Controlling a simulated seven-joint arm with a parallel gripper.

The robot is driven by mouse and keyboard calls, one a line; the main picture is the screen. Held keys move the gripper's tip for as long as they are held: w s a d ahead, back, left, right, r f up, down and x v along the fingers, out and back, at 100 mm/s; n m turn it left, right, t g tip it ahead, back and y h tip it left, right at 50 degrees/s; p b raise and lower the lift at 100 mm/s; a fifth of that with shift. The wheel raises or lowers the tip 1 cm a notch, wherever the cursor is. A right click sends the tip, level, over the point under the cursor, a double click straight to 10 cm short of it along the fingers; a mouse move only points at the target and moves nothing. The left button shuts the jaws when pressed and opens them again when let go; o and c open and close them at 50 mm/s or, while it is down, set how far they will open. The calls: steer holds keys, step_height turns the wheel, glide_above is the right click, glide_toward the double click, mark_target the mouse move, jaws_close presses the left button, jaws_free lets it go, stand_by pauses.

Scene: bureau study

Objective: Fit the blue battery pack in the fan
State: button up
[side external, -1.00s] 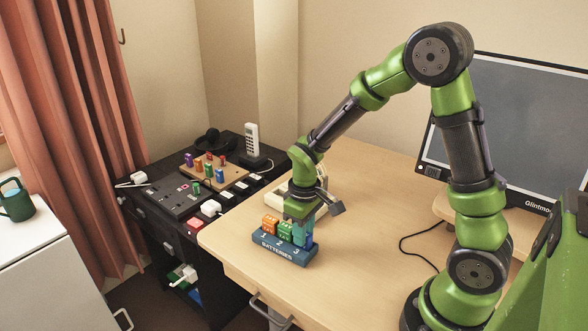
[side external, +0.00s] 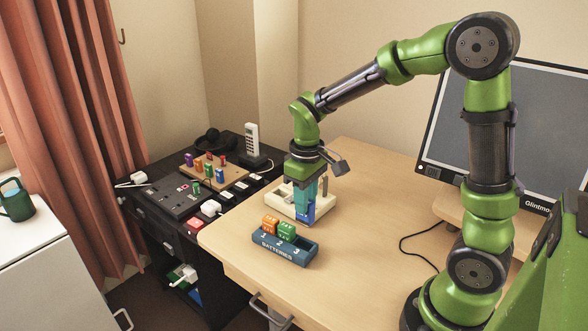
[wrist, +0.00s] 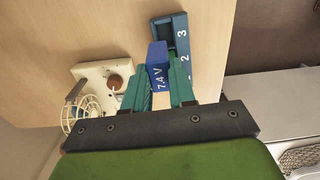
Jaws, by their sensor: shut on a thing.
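My gripper (side external: 304,198) is shut on the blue battery pack (side external: 307,214) and holds it upright, in front of the fan's cream base (side external: 277,205) in the side view. In the wrist view the pack (wrist: 158,66), marked 7.4 V, sits between my teal fingers (wrist: 158,84). The fan's base (wrist: 92,72) and its wire cage (wrist: 88,108) are to the left of the pack there, and a gap shows between base and pack. My gripper hides part of the fan in the side view. I cannot tell the pack's exact height above the desk.
The dark blue battery tray (side external: 284,253) holds an orange pack (side external: 270,225) and a green pack (side external: 287,231); slot 3 is empty. A monitor (side external: 500,130) stands at the right, with a cable on the desk. The desk's middle (side external: 365,200) is clear.

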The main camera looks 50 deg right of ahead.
steer(key=shift+m, duration=0.7)
steer(key=w+d+f, duration=0.1)
steer(key=w+d, duration=0.2)
steer(key=w, duration=0.1)
steer(key=w+d+f, duration=0.1)
steer(key=w+d, duration=0.2)
steer(key=w, duration=0.1)
steer(key=w+d, duration=0.3)
steer(key=w, duration=0.1)
steer(key=shift+w+d+f, duration=0.1)
steer(key=shift+w+f, duration=0.15)
steer(key=shift+f, duration=0.15)
steer(key=shift+w+d+f, duration=0.35)
steer(key=shift+w, duration=0.35)
steer(key=shift+w+d+f, duration=0.3)
steer(key=shift+w+d, duration=0.1)
steer(key=shift+w, duration=0.35)
steer(key=shift+w+d+f, duration=0.35)
steer(key=shift+w, duration=0.35)
steer(key=shift+f, duration=1.65)
steer(key=o, duration=1.2)
steer(key=shift+o, duration=0.2)
